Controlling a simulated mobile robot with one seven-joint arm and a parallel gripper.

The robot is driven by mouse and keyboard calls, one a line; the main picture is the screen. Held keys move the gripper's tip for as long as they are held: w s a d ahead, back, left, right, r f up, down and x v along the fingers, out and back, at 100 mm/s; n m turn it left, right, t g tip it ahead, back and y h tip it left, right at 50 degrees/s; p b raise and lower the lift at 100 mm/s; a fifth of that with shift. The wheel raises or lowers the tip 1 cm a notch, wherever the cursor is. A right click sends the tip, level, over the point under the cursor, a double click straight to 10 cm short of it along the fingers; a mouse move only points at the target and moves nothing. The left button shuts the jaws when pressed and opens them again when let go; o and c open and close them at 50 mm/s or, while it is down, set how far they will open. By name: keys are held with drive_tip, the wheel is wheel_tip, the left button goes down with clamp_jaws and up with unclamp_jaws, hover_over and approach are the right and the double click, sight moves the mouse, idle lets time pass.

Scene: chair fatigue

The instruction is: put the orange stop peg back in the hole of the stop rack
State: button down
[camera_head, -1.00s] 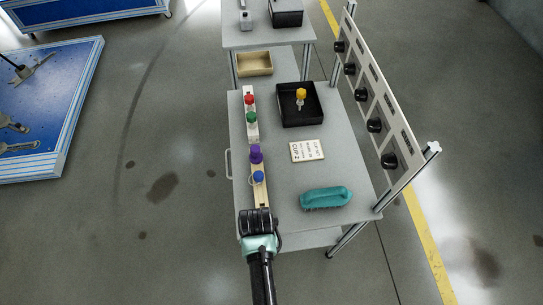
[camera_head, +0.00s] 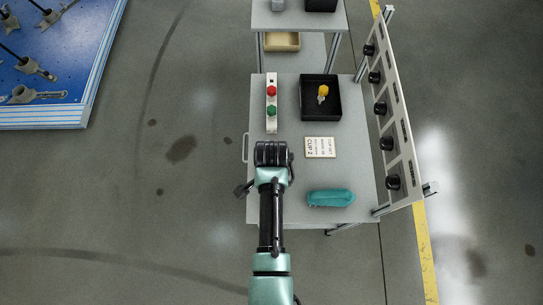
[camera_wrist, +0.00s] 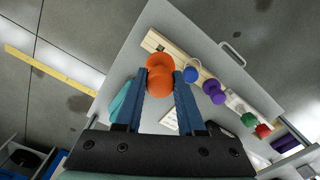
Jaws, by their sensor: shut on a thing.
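The orange stop peg (camera_wrist: 159,74) is between the blue fingers of my gripper (camera_wrist: 160,88) in the wrist view, with its rounded orange end facing the camera. My gripper is shut on it. The wooden stop rack (camera_wrist: 168,46) lies on the bench beyond the peg, with a dark hole spot near its bare end. A blue peg (camera_wrist: 191,74) and a purple peg (camera_wrist: 213,91) stand farther along it. In the head view my gripper (camera_head: 271,148) hides the wooden part and the orange peg. The peg's lower end is hidden, so its height above the rack cannot be told.
A pale strip with a green peg (camera_head: 271,111) and a red peg (camera_head: 271,90) continues the row. A black tray (camera_head: 335,112) holds a yellow-topped item (camera_head: 323,91). A card (camera_head: 320,147) and a teal brush (camera_head: 331,198) lie to the right. A knob panel (camera_head: 397,130) stands along the right side.

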drive_tip(key=shift+w+f+b, duration=0.1)
drive_tip(key=shift+f+b, duration=2)
drive_tip(key=shift+f, duration=0.8)
drive_tip(key=shift+f+b, duration=1.1)
drive_tip(key=shift+f, duration=0.95)
drive_tip(key=shift+c, duration=2.2)
unclamp_jaws()
wheel_tip(320, 180, up, 13)
